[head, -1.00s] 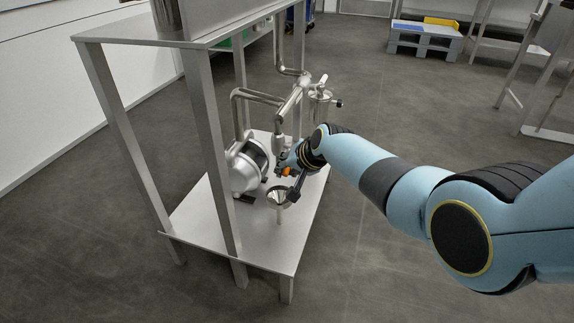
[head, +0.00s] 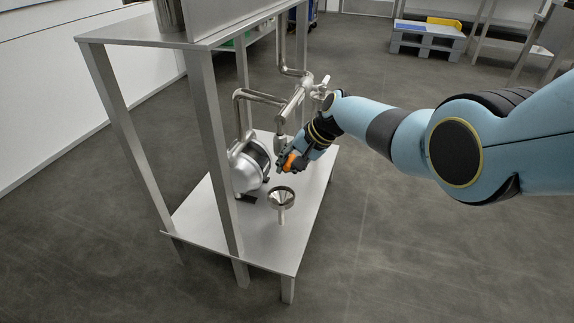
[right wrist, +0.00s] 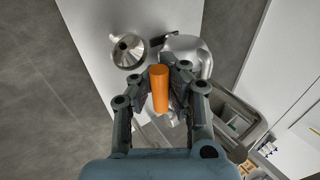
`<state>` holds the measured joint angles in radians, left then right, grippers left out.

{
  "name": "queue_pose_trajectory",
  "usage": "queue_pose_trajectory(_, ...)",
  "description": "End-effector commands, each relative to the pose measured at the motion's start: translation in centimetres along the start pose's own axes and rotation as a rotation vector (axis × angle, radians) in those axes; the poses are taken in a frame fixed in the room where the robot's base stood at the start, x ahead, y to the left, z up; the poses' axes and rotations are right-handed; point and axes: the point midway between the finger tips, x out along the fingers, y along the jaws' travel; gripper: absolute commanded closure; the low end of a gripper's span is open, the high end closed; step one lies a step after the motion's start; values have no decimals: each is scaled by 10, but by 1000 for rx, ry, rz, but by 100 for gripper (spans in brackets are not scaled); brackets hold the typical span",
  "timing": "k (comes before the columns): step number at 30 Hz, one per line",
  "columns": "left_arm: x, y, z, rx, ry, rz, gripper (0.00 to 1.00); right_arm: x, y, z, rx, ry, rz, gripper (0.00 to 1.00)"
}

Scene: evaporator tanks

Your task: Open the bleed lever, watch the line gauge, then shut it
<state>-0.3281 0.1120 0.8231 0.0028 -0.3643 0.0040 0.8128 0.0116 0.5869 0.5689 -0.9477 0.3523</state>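The bleed lever shows as an orange handle (head: 291,162) low on the steel pipework in the head view. In the right wrist view the orange handle (right wrist: 159,92) stands between the fingers. My right gripper (right wrist: 160,80) has its fingers close on both sides of the handle and appears shut on it. In the head view my right gripper (head: 288,158) is seen from behind and above, beside the pump. The lever's pivot is hidden by the gripper. I cannot make out a gauge face in either view. My left gripper is in neither view.
A steel funnel (head: 281,195) stands on the lower shelf (head: 262,245), just in front of my gripper. A silver pump (head: 247,170) is to its left. Pipes (head: 290,106) rise behind. The frame's legs (head: 216,150) stand at left.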

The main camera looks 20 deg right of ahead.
Motion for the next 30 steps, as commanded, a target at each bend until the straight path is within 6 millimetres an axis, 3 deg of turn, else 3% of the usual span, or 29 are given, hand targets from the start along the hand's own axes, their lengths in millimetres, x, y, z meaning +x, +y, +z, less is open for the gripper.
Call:
queue_pose_trajectory(5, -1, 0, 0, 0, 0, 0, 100, -2, 6, -2, 3, -1, 11, 100)
queue_pose_trajectory(11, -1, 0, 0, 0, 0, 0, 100, -2, 5, -3, 2, 2, 8, 74)
queue_pose_trajectory(23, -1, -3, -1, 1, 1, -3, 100, -3, 1, -2, 0, 3, 2, 74)
queue_pose_trajectory(30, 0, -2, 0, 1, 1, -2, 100, -22, 2, -2, -1, 5, 0, 74)
